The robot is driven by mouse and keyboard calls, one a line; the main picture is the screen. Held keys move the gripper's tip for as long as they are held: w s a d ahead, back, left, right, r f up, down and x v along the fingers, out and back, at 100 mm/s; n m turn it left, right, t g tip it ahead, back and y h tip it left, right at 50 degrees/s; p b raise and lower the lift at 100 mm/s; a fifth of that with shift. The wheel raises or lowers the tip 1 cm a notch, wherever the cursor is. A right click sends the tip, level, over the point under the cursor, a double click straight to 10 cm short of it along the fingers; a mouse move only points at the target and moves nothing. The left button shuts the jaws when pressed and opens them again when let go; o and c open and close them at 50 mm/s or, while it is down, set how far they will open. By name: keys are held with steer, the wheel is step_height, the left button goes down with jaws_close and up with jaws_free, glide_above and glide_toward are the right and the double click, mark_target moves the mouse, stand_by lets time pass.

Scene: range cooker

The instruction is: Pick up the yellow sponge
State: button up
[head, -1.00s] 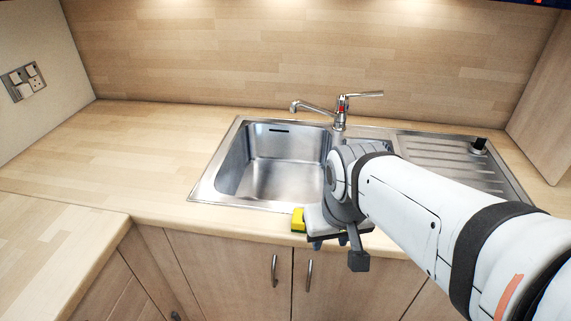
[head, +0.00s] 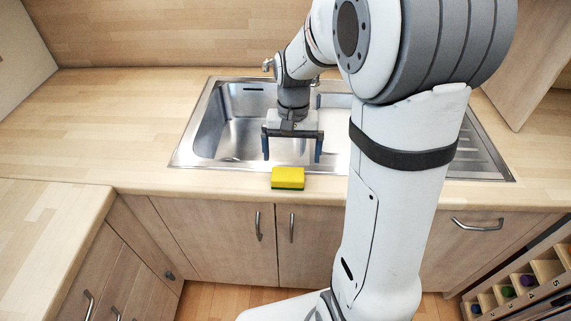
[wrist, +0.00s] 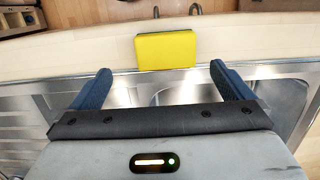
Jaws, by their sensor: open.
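The yellow sponge (head: 288,178) with a dark green underside lies on the front strip of the worktop, close to the sink's front rim. In the wrist view the sponge (wrist: 166,50) lies ahead of the fingertips, roughly between their lines. My gripper (head: 292,158) is open and empty, with its blue fingers pointing down over the front of the sink, just behind the sponge in the head view. The gripper also shows in the wrist view (wrist: 160,78), its two fingers wide apart. It looks higher than the sponge, and I see no contact.
The steel sink (head: 215,122) lies behind the sponge, its tap mostly hidden by my arm. Cupboard doors with handles (head: 258,226) are below the worktop edge. The worktop (head: 110,120) left of the sink is clear. A rack with coloured items (head: 520,288) stands at lower right.

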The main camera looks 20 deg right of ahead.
mark_target(288, 174)
steer(key=f, duration=0.5)
steer(key=a+f+p, duration=0.1)
steer(key=f, duration=0.1)
steer(key=shift+s+f, duration=0.25)
steer(key=shift+s, duration=0.1)
steer(key=shift+c, duration=0.4)
steer(key=c, duration=0.9)
